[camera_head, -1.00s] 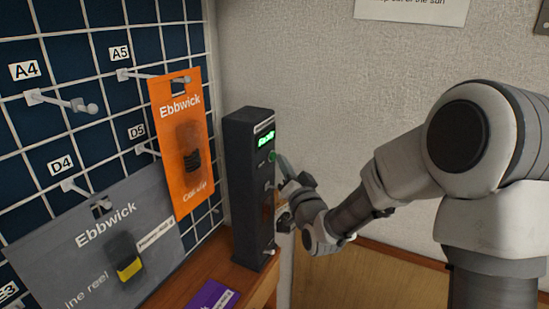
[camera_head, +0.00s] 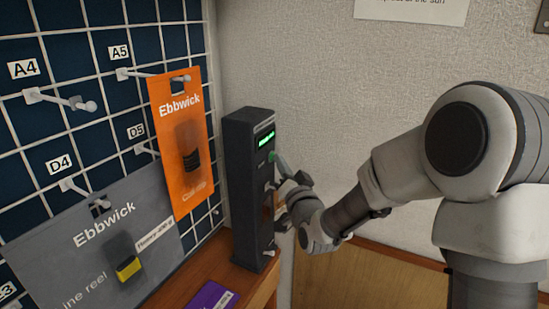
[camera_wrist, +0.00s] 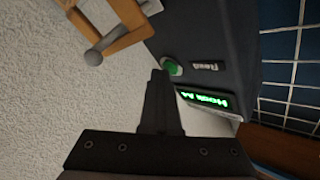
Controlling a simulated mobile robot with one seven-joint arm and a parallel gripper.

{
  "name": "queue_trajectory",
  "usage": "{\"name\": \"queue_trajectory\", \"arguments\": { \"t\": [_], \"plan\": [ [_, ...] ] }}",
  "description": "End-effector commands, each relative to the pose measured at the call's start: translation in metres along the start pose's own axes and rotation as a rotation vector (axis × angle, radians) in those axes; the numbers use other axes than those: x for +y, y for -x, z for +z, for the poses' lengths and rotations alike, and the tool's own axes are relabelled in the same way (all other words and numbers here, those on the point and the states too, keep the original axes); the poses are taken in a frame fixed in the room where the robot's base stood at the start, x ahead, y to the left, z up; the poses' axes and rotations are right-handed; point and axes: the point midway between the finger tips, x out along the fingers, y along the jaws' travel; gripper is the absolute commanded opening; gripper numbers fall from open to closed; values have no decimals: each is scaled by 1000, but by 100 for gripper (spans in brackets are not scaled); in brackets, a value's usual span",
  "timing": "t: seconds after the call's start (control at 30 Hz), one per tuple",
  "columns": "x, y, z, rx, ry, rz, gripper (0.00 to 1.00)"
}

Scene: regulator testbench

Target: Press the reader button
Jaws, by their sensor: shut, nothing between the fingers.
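The reader (camera_head: 250,200) is a tall dark grey box standing on a wooden shelf at the grid's right edge. Its green display (camera_head: 266,141) is lit; in the wrist view the display (camera_wrist: 205,100) appears upside down and seems to say "Hook A4". The round green reader button (camera_wrist: 172,67) sits beside the label "Read"; it also shows in the head view (camera_head: 271,156). My gripper (camera_wrist: 160,76) is shut and empty, with its fingertips right at the button's edge. I cannot tell whether they touch it. In the head view my gripper (camera_head: 280,163) is at the reader's right side.
An orange Ebbwick packet (camera_head: 181,140) and a grey Ebbwick packet (camera_head: 95,245) hang on the grid left of the reader. The A4 hook (camera_head: 62,101) is bare. A purple card (camera_head: 212,297) lies on the shelf (camera_head: 190,283).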

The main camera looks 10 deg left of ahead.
Motion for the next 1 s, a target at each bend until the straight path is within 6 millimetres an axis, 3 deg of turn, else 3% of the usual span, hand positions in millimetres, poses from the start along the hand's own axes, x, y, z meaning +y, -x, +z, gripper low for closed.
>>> {"name": "queue_trajectory", "arguments": {
  "t": [0.73,1.0],
  "plan": [
    [10,14,-10,0,1,0,0],
    [24,32,-23,1,2,1,0]
  ]
}}
